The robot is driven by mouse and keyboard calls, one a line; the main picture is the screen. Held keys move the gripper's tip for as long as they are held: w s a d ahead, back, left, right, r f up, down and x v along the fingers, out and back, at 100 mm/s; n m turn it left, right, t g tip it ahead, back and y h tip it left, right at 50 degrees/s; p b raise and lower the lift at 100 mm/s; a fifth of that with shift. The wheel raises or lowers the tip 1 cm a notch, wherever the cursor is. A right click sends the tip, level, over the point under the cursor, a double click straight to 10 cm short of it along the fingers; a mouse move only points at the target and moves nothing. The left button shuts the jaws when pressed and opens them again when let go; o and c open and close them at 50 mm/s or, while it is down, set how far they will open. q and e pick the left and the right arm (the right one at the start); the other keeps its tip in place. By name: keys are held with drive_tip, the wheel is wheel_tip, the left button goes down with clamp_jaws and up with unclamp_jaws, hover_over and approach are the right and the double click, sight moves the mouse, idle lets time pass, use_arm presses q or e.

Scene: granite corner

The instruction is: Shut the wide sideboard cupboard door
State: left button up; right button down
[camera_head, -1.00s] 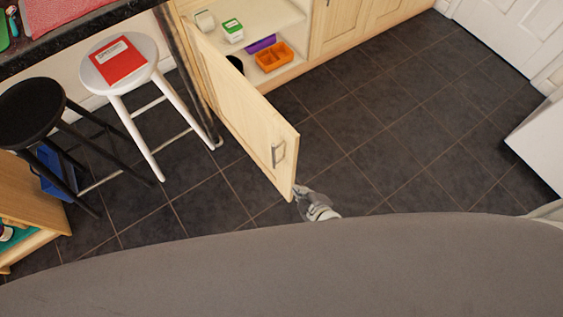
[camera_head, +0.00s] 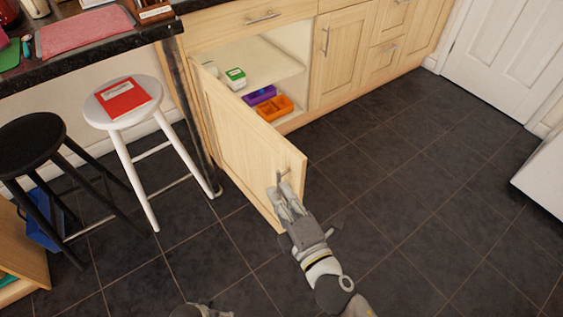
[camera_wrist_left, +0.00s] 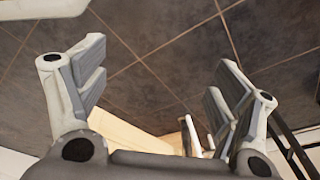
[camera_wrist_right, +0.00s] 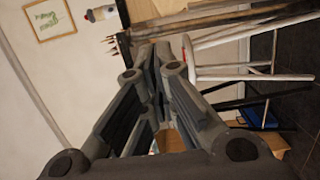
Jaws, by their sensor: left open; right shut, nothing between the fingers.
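The pale wooden cupboard door (camera_head: 240,140) stands wide open in the head view, with its outer face and metal handle (camera_head: 281,178) showing. My right gripper (camera_head: 284,192) is shut and empty, with its fingers in front of the outer face just by the handle; I cannot tell whether they touch. Its closed fingers fill the middle of the right wrist view (camera_wrist_right: 155,62). My left gripper (camera_wrist_left: 150,85) is open and empty in the left wrist view, where pale wood and a handle show beyond it. In the head view only a bit of the left arm shows at the bottom edge.
Inside the cupboard (camera_head: 285,65) are an orange tray (camera_head: 275,108), a purple tray (camera_head: 259,95) and a green-and-white box (camera_head: 235,77). A white stool (camera_head: 121,110) with a red book (camera_head: 122,97) and a black stool (camera_head: 30,145) stand left of the door. Dark floor is clear to the right.

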hover_over(281, 175)
drive_tip(key=s+a, duration=0.2)
drive_tip(key=a, duration=0.1)
use_arm(q)
drive_tip(key=shift+s+a+f+p, duration=0.1)
drive_tip(key=shift+s+f+p, duration=0.1)
drive_tip(key=shift+s+f, duration=0.4)
drive_tip(key=shift+s+a+f+p, duration=0.15)
drive_tip(key=shift+s+f, duration=0.25)
drive_tip(key=shift+f, duration=0.4)
use_arm(e)
drive_tip(key=shift+w+d, duration=1.2)
drive_tip(key=shift+d, duration=0.15)
use_arm(q)
drive_tip(key=shift+d, duration=0.1)
use_arm(e)
drive_tip(key=shift+d, duration=0.15)
